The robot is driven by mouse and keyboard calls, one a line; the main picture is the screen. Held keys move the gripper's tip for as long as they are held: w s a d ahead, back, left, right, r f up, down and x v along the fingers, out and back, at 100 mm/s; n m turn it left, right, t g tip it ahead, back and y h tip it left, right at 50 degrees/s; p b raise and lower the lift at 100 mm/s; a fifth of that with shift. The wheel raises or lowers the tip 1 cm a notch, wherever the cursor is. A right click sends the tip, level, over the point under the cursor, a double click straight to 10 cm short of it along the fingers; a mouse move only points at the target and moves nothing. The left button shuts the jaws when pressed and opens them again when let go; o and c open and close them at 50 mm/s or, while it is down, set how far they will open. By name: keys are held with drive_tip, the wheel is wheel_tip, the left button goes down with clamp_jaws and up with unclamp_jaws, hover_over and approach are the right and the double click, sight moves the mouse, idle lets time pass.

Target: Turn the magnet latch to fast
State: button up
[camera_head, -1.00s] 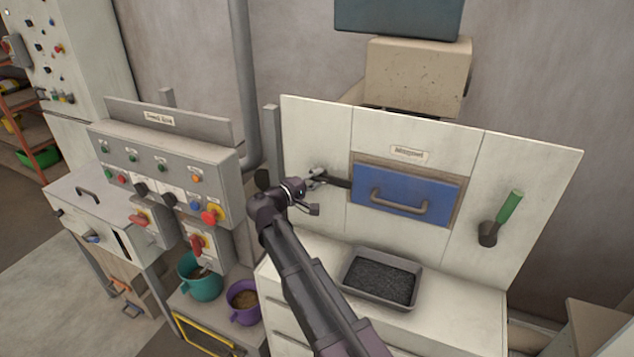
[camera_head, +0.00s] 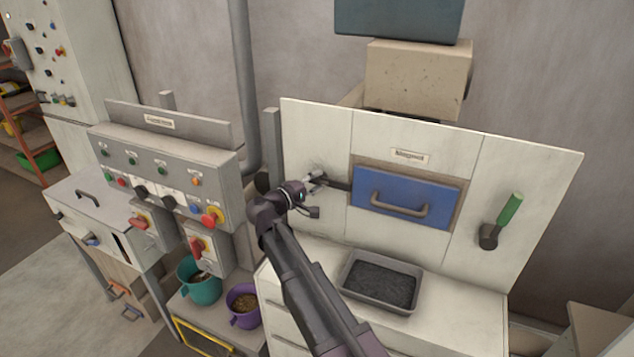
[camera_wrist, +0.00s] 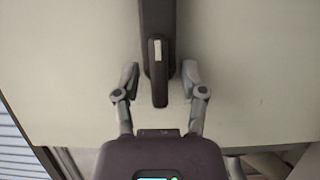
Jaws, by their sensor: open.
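The magnet latch is a dark bar (camera_head: 339,184) on the white panel, at the left edge of the blue drawer front labelled as the magnet. It lies roughly level in the head view, its left end hidden by my gripper (camera_head: 318,181). In the wrist view the latch (camera_wrist: 157,45) runs down from the top edge, with a pale mark near its rounded lower end. That end lies between the two fingertips of my gripper (camera_wrist: 159,84). The fingers are open, one on each side; the right fingertip looks very close, and I cannot tell whether it touches.
The blue drawer (camera_head: 405,198) has a grey handle. A grey tray of dark pellets (camera_head: 348,289) sits on the counter below. A control box with knobs (camera_head: 225,165) stands at left, above teal and purple buckets.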

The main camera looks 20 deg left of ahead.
drive_tip(key=shift+s+a, duration=0.1)
drive_tip(key=shift+s, duration=0.05)
drive_tip(key=v, duration=1.1)
drive_tip(key=shift+s, duration=0.3)
